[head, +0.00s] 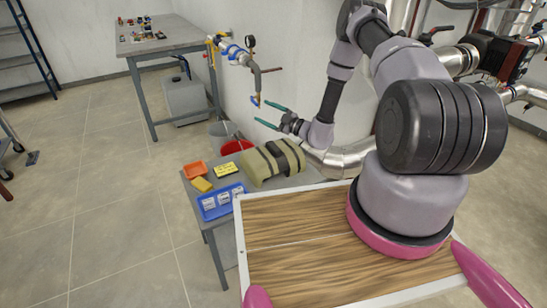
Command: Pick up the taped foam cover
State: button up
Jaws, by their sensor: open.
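The taped foam cover (256,167) is a khaki, padded block with dark bands of tape. It lies on the small grey table at the centre of the head view. My gripper (262,112) is open and empty, with its two teal fingers pointing left. In the picture it is above the cover and apart from it, near the wall pipe fitting. The cover's far right end is close to a silver pipe, and whether they touch cannot be told.
The small table (220,230) also holds an orange tray (195,170), a yellow box (226,169), a yellow sponge-like block (201,185) and a blue tray (222,201) with white items. A valve with a gauge (232,52) juts from the wall.

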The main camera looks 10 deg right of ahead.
jog(key=s+d+f+m+t+h, duration=0.2)
jog(key=d+f+m+t+h, duration=0.15)
jog(key=f+m, duration=0.55)
jog(key=m+h, duration=0.5)
jog(key=h, duration=0.1)
send_near(273, 145)
jog(key=shift+t+y, duration=0.25)
jog(key=x, duration=0.6)
jog(key=f+x, duration=0.1)
jog(key=x, duration=0.3)
jog(key=shift+d, duration=0.1)
grip_shut()
